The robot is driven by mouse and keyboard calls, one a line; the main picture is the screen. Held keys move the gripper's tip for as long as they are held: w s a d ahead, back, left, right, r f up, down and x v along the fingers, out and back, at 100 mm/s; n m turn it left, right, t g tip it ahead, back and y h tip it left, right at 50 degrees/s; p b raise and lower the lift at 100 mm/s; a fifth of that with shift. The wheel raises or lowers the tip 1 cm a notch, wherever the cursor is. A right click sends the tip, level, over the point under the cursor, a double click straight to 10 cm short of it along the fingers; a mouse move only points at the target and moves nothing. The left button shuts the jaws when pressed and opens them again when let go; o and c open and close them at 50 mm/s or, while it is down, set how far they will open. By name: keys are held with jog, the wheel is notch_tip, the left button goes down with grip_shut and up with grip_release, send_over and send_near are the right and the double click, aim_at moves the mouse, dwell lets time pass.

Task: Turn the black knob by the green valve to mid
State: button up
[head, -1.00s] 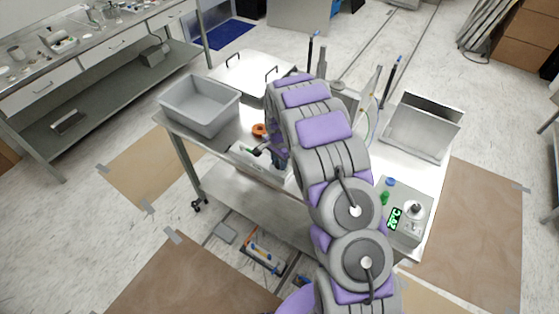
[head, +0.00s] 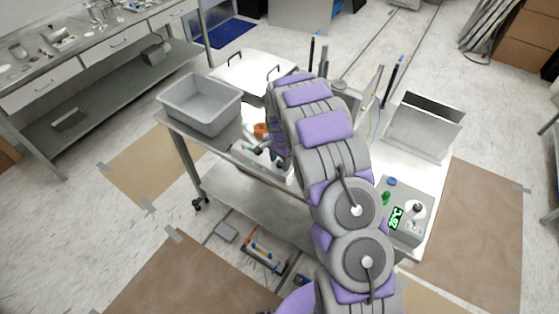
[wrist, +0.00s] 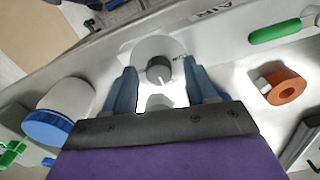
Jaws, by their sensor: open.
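The black knob (wrist: 159,71) shows in the wrist view on a round grey plate (wrist: 158,47), with a white pointer mark on its face toward the lower right. The green valve handle (wrist: 274,32) is to its right on the same pale panel. My gripper (wrist: 158,84) is open, with one blue-grey finger on each side of the knob. I cannot tell whether either finger touches it. In the head view my arm hides the knob and most of the gripper.
An orange ring-shaped part (wrist: 287,87) is right of the gripper, and a blue-capped white container (wrist: 48,125) is left. In the head view, a grey bin (head: 201,103) stands at the cart's left.

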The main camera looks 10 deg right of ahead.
aim_at(280, 163)
notch_tip(280, 163, up, 17)
jog(key=p, duration=0.1)
dwell(0.3)
jog(key=shift+a, duration=0.1)
dwell(0.4)
jog(key=s+d+r+n+b, duration=0.1)
jog(key=s+r+n, duration=0.2)
jog(key=s+r, duration=0.6)
jog(key=s+a+f+n+g+b, duration=0.1)
jog(key=s+n+b, duration=0.2)
jog(key=s, duration=3.2)
jog(key=n, duration=0.5)
jog(key=shift+s+f+g, duration=0.25)
jog(key=shift+s+g, duration=0.05)
jog(key=shift+g, duration=0.1)
